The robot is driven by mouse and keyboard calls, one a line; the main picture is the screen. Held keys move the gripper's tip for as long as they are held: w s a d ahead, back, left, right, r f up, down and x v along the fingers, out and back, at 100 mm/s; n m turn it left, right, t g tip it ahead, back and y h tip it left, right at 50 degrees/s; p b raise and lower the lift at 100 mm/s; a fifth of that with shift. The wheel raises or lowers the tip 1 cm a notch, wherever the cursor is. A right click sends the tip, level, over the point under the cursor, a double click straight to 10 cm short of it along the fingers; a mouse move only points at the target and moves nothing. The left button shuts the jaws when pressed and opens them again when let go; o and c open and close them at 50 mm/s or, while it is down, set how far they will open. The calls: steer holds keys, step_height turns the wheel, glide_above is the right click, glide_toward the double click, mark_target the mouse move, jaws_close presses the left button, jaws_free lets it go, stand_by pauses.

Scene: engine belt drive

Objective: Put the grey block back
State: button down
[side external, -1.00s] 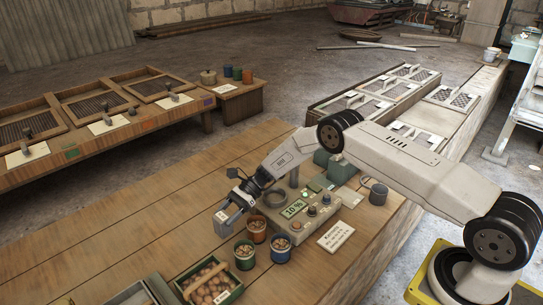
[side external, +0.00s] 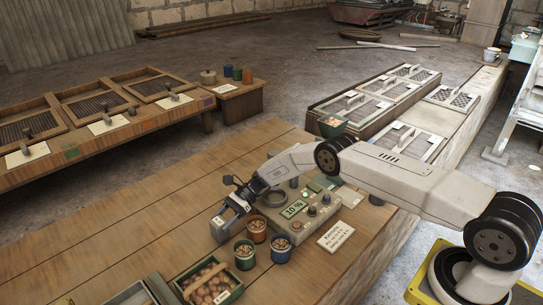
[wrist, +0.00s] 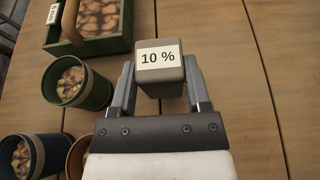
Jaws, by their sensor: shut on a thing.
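The grey block (wrist: 159,68), with a white label reading "10 %", is between the fingers of my gripper (wrist: 160,85) in the wrist view. My gripper is shut on it. In the side view, my gripper (side external: 232,214) points down over the wooden table, left of the control box (side external: 292,212), whose green display also reads "10 %". The block shows low at the fingers (side external: 217,228), just behind the small pots. I cannot tell whether its underside touches the table.
Small filled pots, one green (side external: 244,254), one red-brown (side external: 257,229) and one blue (side external: 280,248), stand close by. A green crate (side external: 211,283) is at the front. A white sign (side external: 336,236) lies right of the pots. The table's left part is clear.

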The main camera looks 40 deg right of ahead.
steer(key=shift+f, duration=0.95)
steer(key=shift+f, duration=0.1)
steer(key=shift+c, duration=0.2)
jaws_free()
steer(key=shift+v, duration=3.85)
steer(key=shift+a, duration=0.1)
